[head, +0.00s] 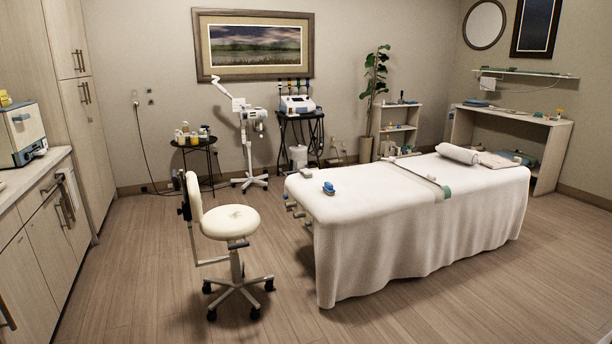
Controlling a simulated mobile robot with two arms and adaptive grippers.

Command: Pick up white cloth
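A large white cloth (400,240) drapes over the treatment bed in the middle right and hangs in folds nearly to the floor. A flat, pale folded piece (497,161) lies at the bed's far right end, beside a white rolled pillow (457,153). A pale cloth-like piece (72,191) hangs at the left cabinet front. Neither of my grippers is in view.
A cream stool (230,222) on casters stands left of the bed. A blue item (328,188) lies on the bed. A round side table (193,145), wheeled equipment (250,140) and shelves (398,128) line the back. The floor in front is clear.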

